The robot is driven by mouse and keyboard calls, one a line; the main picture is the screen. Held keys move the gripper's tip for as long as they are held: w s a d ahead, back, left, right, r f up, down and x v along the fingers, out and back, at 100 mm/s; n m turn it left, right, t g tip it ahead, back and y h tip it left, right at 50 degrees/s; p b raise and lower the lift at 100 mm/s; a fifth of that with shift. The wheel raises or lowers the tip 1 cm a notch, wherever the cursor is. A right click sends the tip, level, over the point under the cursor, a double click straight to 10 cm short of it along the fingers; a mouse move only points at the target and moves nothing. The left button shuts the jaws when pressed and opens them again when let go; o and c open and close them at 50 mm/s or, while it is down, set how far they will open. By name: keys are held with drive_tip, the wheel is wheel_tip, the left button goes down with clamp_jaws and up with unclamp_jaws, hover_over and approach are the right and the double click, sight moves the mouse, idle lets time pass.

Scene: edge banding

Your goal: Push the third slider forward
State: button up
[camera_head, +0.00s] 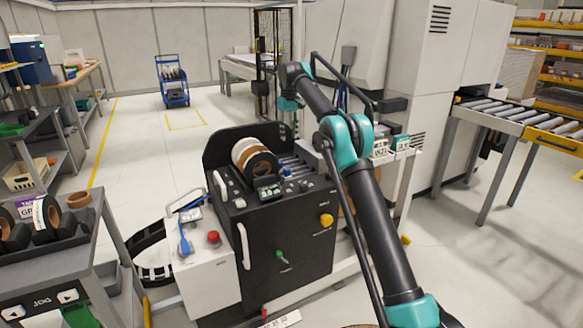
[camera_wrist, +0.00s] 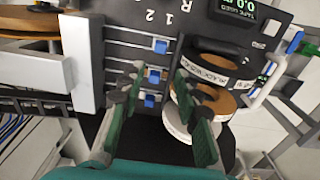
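I cannot tell from the labels which is the third. My gripper (camera_wrist: 158,74) is open, with its green and grey fingers apart over the slots and nothing held. Whether the fingertips touch the panel is unclear. In the head view, the black machine (camera_head: 285,240) stands ahead with one blue slider (camera_head: 287,172) showing; my fingers cannot be made out there.
Tape reels (camera_head: 254,160) stand beside the sliders, close to my right finger in the wrist view. A display (camera_wrist: 238,8) is at the panel's upper right. A red button (camera_head: 213,237) is on the white box at left. A roller conveyor (camera_head: 510,115) stands at right.

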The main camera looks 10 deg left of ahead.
approach(287, 169)
wheel_tip(287, 169, down, 10)
drive_tip(key=shift+w+f, duration=0.1)
drive_tip(key=shift+w, duration=0.1)
idle(0.6)
drive_tip(key=shift+c, duration=0.6)
clamp_jaws()
